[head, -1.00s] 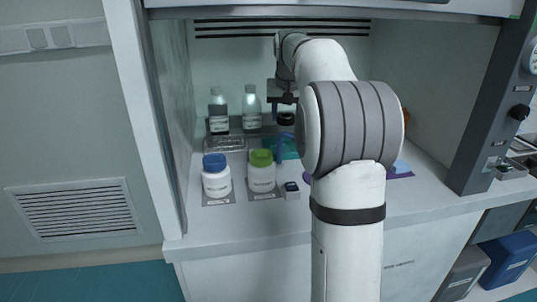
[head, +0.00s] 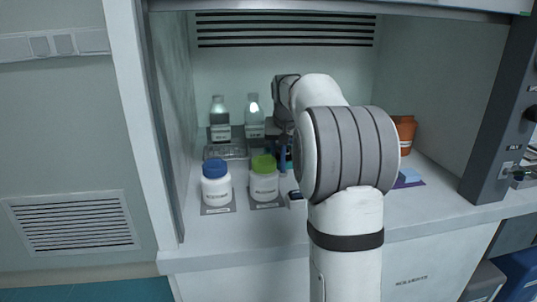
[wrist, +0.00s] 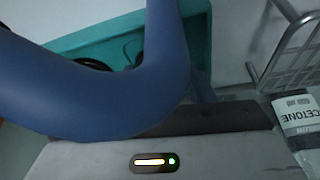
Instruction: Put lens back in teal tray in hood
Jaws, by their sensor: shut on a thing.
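The teal tray (wrist: 197,35) lies below and beyond my blue fingers in the wrist view. In the head view it is almost wholly hidden behind the green-capped bottle and my arm. My gripper (head: 284,157) is low at the tray in the hood, shut on the lens. A dark round rim (wrist: 93,64), apparently the lens, shows past the large blue finger in the wrist view, over the tray. The finger hides most of it. I cannot tell whether the lens touches the tray floor.
A green-capped bottle (head: 264,180) stands close to my gripper, with a blue-capped bottle (head: 215,186) to its left. A wire rack (head: 225,150) and two clear bottles stand behind. An orange-brown container (head: 404,132) stands right.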

